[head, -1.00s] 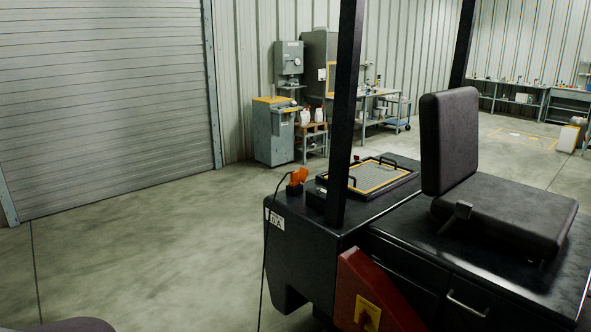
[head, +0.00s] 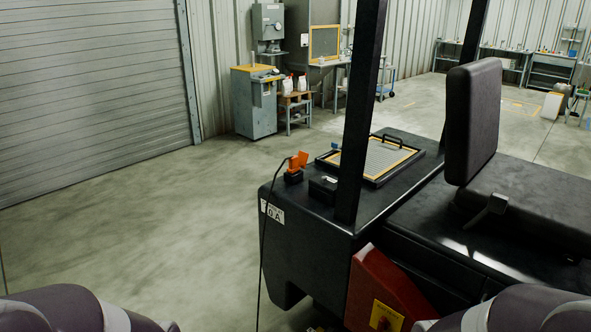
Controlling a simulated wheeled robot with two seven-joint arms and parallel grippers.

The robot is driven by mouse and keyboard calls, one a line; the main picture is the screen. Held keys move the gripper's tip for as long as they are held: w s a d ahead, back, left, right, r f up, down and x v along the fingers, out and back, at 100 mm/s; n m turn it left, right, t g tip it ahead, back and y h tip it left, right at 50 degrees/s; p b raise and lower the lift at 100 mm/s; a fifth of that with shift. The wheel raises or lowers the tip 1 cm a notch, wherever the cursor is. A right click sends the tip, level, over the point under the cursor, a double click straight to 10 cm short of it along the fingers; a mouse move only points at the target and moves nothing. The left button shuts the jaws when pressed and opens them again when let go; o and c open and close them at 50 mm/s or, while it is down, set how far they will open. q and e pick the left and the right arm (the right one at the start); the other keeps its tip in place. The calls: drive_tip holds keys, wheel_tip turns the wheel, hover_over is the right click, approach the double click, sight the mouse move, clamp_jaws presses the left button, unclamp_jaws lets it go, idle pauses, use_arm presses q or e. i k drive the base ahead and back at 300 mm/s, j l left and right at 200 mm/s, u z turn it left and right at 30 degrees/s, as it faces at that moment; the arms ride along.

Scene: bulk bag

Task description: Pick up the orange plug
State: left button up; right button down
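The orange plug (head: 298,161) sits in a black socket (head: 293,177) on the rear top of the black vehicle, near its left edge. A dark cable (head: 264,230) runs from the plug over the edge and hangs down toward the floor. Parts of my two arms show at the bottom left and bottom right corners. Neither of my grippers is in the picture, and nothing of mine touches the plug.
A dark upright post (head: 362,110) rises right of the plug. Behind it lies a framed panel (head: 376,158) with black handles. A black seat (head: 474,122) and a red part (head: 382,290) are to the right. The floor left of the vehicle is clear.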

sight(294, 167)
drive_tip(key=i+z, duration=0.1)
drive_tip(key=z, duration=0.35)
drive_tip(key=j+z, duration=0.15)
drive_tip(key=z, duration=0.35)
drive_tip(key=i+j+z, duration=0.15)
drive_tip(key=z, duration=0.3)
drive_tip(key=i+j+z, duration=0.25)
drive_tip(key=j+z, duration=0.15)
drive_tip(key=j, duration=0.5)
drive_tip(key=i+j+z, duration=0.1)
drive_tip(key=j+z, duration=0.25)
drive_tip(key=j, duration=0.6)
drive_tip(key=j+z, duration=0.4)
drive_tip(key=j, duration=1.4)
drive_tip(key=k+j, duration=0.15)
drive_tip(key=j, duration=0.75)
